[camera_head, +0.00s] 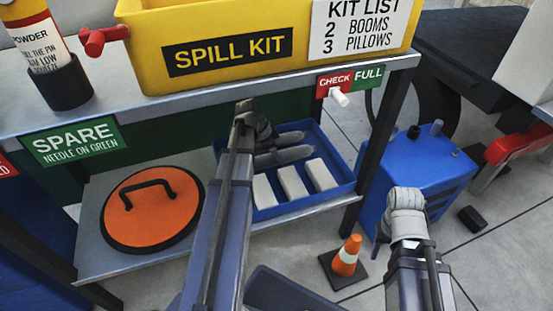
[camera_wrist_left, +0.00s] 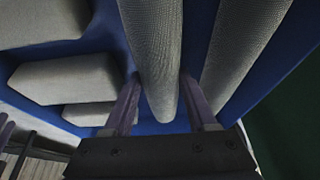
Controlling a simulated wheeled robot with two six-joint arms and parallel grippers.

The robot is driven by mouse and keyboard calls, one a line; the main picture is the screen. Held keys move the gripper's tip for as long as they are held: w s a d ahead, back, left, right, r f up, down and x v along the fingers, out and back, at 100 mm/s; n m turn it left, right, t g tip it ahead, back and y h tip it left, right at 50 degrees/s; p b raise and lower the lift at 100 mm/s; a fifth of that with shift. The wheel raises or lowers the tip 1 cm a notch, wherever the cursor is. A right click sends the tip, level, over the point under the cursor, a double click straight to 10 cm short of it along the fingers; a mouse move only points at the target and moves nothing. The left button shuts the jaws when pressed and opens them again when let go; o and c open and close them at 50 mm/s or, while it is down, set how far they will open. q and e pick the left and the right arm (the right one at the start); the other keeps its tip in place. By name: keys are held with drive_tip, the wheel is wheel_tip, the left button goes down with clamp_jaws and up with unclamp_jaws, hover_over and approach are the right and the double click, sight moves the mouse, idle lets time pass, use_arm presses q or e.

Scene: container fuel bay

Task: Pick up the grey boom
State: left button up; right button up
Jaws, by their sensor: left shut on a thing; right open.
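Two grey booms lie side by side in a blue tray (camera_head: 348,183) on the lower shelf. My left gripper (camera_wrist_left: 160,88) is shut on the boom nearer the white pillows, called the grey boom (camera_wrist_left: 155,35); it also shows in the head view (camera_head: 288,155). One finger is on each side of it, near its rounded end. The other boom (camera_wrist_left: 247,45) lies to the right in the wrist view, outside the fingers. In the head view my left arm hides the left ends of the booms and the gripper's fingers. My right arm is at the right; its fingers do not show.
White pillows (camera_head: 293,182) lie beside the booms. An orange lid (camera_head: 150,215) with a black handle is left of the tray. Above is a shelf with a yellow spill kit bin (camera_head: 250,20). A blue machine (camera_head: 425,170) and a traffic cone (camera_head: 346,257) stand at right.

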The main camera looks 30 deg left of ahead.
use_arm(q)
clamp_jaws()
wheel_tip(320, 180, up, 10)
drive_tip(key=p, duration=1)
